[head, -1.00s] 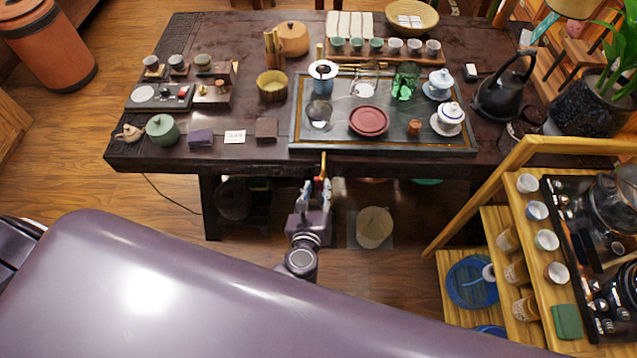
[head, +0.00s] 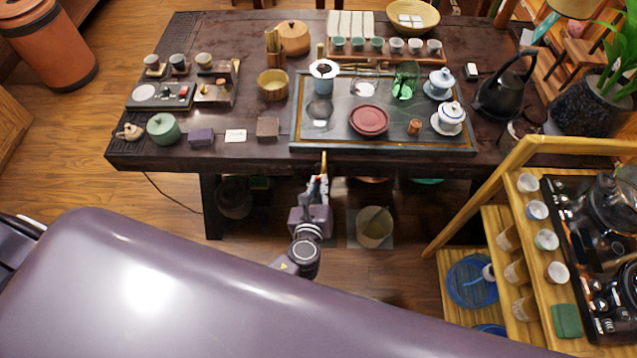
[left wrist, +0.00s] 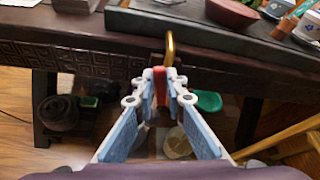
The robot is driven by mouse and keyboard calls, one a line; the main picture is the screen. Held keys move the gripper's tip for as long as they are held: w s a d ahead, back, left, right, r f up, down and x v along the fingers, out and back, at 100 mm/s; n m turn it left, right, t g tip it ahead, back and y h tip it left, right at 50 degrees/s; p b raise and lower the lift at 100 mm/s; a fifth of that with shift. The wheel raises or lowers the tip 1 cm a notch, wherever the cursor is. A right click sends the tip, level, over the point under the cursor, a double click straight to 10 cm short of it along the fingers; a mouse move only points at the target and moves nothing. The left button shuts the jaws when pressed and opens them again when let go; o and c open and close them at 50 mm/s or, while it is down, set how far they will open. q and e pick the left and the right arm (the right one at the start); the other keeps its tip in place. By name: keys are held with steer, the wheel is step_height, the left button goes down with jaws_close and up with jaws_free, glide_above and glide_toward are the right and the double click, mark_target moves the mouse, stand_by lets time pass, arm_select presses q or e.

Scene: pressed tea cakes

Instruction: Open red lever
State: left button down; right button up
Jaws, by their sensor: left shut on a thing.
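The red lever (left wrist: 159,86) stands upright at the table's front edge in the left wrist view, just below a curved brass spout (left wrist: 170,48). My left gripper (left wrist: 160,92) is shut on the lever, with one pale fingertip on each side of it. In the head view my left gripper (head: 318,186) is in front of the tea table, below the brass piece (head: 324,162). There the fingers mostly hide the lever. My right gripper is in neither current view.
The tea table (head: 270,155) holds a framed tea tray (head: 345,110) above the gripper. A bucket (head: 375,227) stands on the floor to the right. A wooden shelf rack (head: 525,260) is further right.

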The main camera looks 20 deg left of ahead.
arm_select(q)
steer(key=shift+w+d+m+g+y+p, duration=0.25)
steer(key=shift+d+m+y+p, duration=0.4)
steer(key=shift+m+p, duration=0.5)
steer(key=c, duration=2)
jaws_free()
steer(key=shift+o, duration=0.2)
steer(key=shift+s, duration=0.1)
steer(key=v, duration=1.2)
steer(key=shift+d, duration=0.1)
